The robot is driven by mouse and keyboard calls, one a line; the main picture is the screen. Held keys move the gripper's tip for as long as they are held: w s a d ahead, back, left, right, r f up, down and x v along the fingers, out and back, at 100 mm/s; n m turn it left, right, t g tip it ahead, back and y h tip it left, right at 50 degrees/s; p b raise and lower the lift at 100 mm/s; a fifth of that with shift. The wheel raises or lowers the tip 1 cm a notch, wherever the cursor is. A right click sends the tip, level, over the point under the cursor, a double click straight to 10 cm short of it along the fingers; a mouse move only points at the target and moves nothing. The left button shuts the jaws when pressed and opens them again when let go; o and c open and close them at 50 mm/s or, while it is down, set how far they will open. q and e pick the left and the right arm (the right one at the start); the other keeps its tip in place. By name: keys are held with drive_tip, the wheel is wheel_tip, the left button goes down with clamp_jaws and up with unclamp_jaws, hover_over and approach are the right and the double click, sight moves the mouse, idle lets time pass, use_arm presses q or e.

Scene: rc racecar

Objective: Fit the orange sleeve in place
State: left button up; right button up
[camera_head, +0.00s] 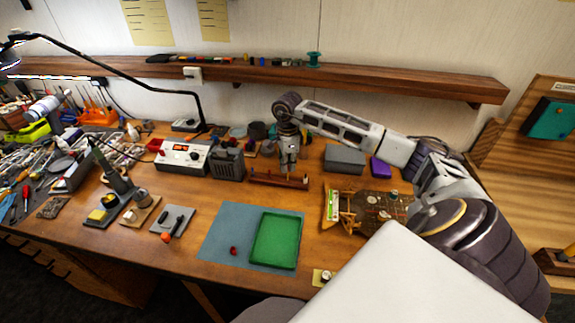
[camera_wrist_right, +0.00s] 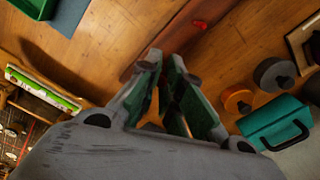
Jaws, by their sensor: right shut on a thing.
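My right gripper (camera_head: 289,168) points down at the wooden strip (camera_head: 265,178) near the back middle of the table. In the right wrist view its fingers (camera_wrist_right: 168,62) are closed together over the dark strip. A small orange patch (camera_wrist_right: 152,106) shows between the fingers; I take it for the orange sleeve, mostly hidden by them. The strip carries a small red piece (camera_wrist_right: 199,24) to one side of the fingertips. I cannot tell whether the sleeve touches the strip. My left gripper is not in view.
A racecar chassis (camera_head: 370,205) lies right of the middle. A green tray (camera_head: 297,246) rests on a blue-grey mat (camera_head: 222,240) in front. A grey box (camera_head: 344,158), a purple box (camera_head: 380,167) and a power supply (camera_head: 184,155) flank the gripper. Tools crowd the left.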

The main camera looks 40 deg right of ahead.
drive_tip(key=shift+f+b, duration=1.6)
drive_tip(key=shift+f, duration=0.65)
idle(0.4)
drive_tip(key=o, duration=0.7)
drive_tip(key=o, duration=0.4)
drive_tip(key=shift+r, duration=0.1)
drive_tip(key=shift+r+p, duration=2.6)
drive_tip(key=shift+r, duration=1.8)
